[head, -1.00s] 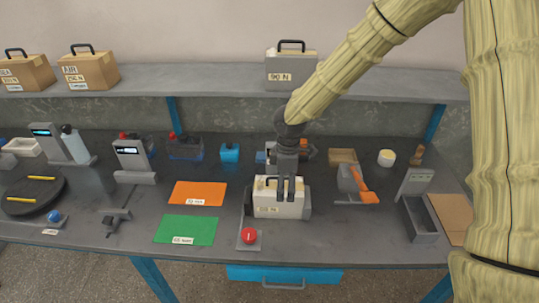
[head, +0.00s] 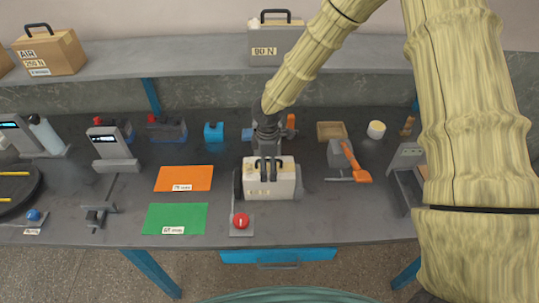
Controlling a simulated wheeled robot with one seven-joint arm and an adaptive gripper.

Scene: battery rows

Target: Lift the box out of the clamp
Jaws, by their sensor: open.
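The box (head: 281,185) is a white case with a dark handle on top and a label on its front. It sits upright on the bench between the dark grey jaws of the clamp (head: 238,187), one at each side. A red button (head: 240,220) on a grey plate stands in front of the clamp's left side. My gripper (head: 268,172) points down over the top of the box, its dark fingers open around the handle area. The handle is largely hidden behind the fingers, and I cannot tell whether they touch it.
An orange mat (head: 184,178) and a green mat (head: 175,218) lie left of the clamp. A grey device with an orange lever (head: 355,165) stands to the right. A grey case (head: 277,40) is on the shelf behind. Bare bench lies right of the clamp.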

